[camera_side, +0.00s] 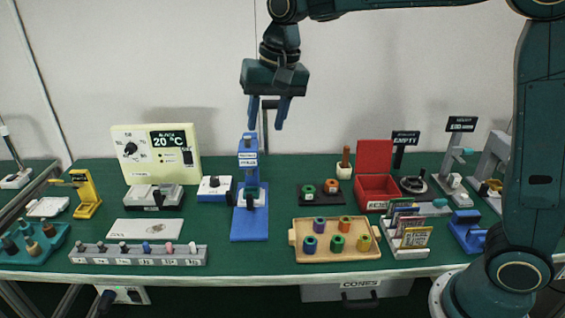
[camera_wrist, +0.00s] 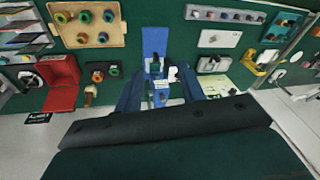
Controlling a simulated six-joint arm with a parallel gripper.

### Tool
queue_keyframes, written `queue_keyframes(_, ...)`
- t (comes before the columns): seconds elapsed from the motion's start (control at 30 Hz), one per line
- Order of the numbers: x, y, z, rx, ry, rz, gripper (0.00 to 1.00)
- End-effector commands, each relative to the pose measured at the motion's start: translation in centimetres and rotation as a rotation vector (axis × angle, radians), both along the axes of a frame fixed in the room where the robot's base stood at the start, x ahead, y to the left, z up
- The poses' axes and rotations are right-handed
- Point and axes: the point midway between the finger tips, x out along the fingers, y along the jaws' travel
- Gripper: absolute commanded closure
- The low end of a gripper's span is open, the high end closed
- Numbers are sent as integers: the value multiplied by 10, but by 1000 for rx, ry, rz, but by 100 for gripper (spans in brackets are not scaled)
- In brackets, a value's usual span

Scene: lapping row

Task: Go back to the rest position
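My gripper (camera_side: 268,112) hangs above the back of the green table, over the blue press-like stand (camera_side: 249,218). Its two blue fingers are spread apart with nothing visible between them in the side view. In the wrist view my gripper (camera_wrist: 160,92) also shows its fingers apart, with the blue stand (camera_wrist: 155,42) seen below and between them. The fingers appear clear of the stand.
A cream control box (camera_side: 157,153) reading 20 °C stands left of the blue stand. A wooden tray (camera_side: 297,238) with coloured rings, a red open box (camera_side: 374,160) and a card rack (camera_side: 405,252) are to the right. A grey peg strip (camera_side: 140,258) lies at front left.

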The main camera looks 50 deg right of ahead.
Motion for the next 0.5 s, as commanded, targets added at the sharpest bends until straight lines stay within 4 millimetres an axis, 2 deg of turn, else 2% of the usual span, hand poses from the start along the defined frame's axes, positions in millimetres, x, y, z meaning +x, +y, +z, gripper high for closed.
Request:
queue_keyframes(0.2, -50, -23, 18, -22, -53, 81, 61)
queue_keyframes(0.5, -120, -48, 24, -65, -120, 195, 61)
